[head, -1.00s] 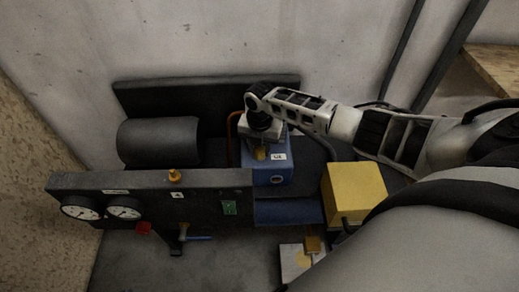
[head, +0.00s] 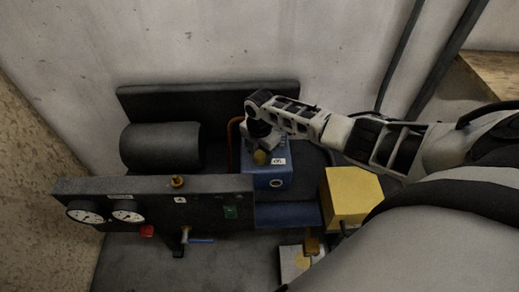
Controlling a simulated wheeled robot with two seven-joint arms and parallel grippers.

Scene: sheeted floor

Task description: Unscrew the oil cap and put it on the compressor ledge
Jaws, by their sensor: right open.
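My right gripper (head: 262,147) comes down from above, right at the cap. Its jaws are open, and the cap shows just below and in front of them. I cannot tell whether a finger touches the cap. A flat blue ledge (head: 288,215) runs along the front below the block, and its top is bare. My left gripper is not in view.
A dark panel (head: 150,205) with two gauges, a brass knob (head: 177,182), a red knob (head: 147,231) and a blue-handled valve (head: 200,241) stands at left. A black cylinder (head: 160,147) lies behind it. A yellow box (head: 352,195) stands right of the ledge, under my right arm.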

